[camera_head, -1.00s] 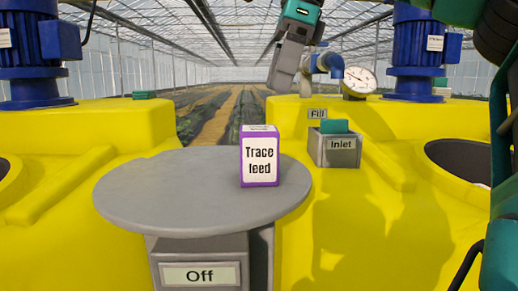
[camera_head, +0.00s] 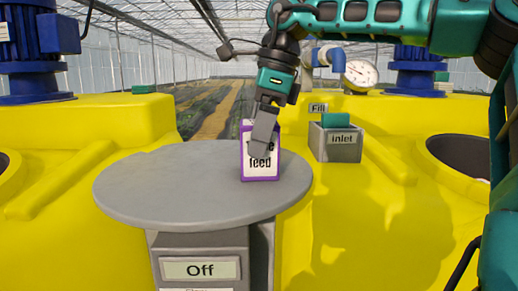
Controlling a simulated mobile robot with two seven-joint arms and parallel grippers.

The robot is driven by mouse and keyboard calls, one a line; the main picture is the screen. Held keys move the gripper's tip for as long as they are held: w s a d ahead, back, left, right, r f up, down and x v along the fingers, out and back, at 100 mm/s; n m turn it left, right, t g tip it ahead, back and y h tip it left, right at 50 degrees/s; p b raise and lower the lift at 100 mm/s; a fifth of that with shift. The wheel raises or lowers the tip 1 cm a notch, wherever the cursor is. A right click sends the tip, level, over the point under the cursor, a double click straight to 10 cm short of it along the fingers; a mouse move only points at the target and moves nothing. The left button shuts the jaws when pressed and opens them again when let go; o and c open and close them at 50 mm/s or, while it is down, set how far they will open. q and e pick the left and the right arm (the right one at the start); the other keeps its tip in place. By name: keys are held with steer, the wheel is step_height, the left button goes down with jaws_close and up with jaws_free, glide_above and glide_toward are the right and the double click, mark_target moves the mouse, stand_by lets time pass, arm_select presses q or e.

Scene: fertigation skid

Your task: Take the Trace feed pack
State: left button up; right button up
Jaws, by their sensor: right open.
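The Trace feed pack (camera_head: 261,168) is a small white box with purple edges. It stands upright on the right part of a round grey table top (camera_head: 165,190). My right gripper (camera_head: 259,152) comes down from above, and its grey fingers cover the upper part of the pack's label. The fingers are in front of or around the pack; I cannot tell whether they touch it. The right gripper is open. My left gripper is not in view.
An Off label (camera_head: 200,269) is on the grey post under the table top. Yellow tanks (camera_head: 400,220) stand on both sides. The table's left part is bare.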

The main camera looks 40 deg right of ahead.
steer(key=shift+w+a+f, duration=0.1)
steer(key=shift+f, duration=0.55)
steer(key=shift+r, duration=0.1)
steer(key=c, duration=1.3)
